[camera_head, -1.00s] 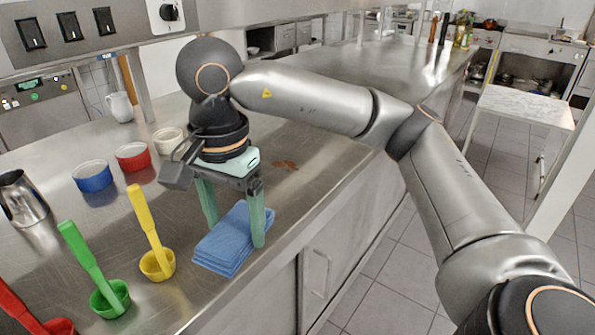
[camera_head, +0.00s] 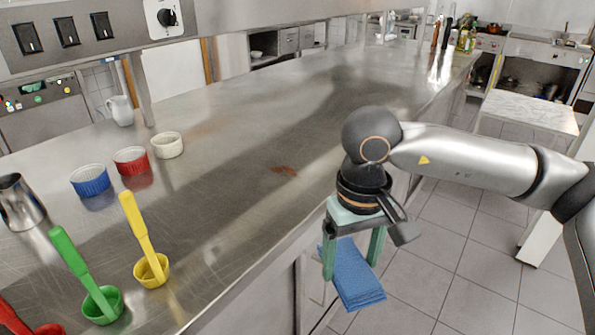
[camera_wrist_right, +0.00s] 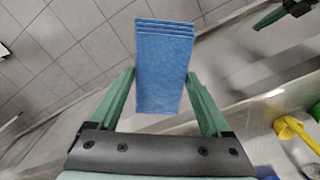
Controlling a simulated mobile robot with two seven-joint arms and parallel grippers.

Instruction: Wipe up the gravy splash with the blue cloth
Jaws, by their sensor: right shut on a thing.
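The blue cloth (camera_head: 358,282), a folded stack, hangs between the fingers of my right gripper (camera_head: 351,266). The gripper is shut on it and holds it past the counter's front edge, over the floor. The cloth also shows between the green fingers in the right wrist view (camera_wrist_right: 165,72). The gravy splash (camera_head: 285,170) is a small brown patch on the steel counter (camera_head: 235,215), up and left of the gripper and apart from the cloth. A green finger and dark part, apparently my left gripper (camera_wrist_right: 268,18), show at the wrist view's top right; its jaws are unclear.
Blue (camera_head: 90,181), red (camera_head: 131,161) and white (camera_head: 167,145) ramekins and a metal jug (camera_head: 20,203) stand behind. The counter around the splash is clear.

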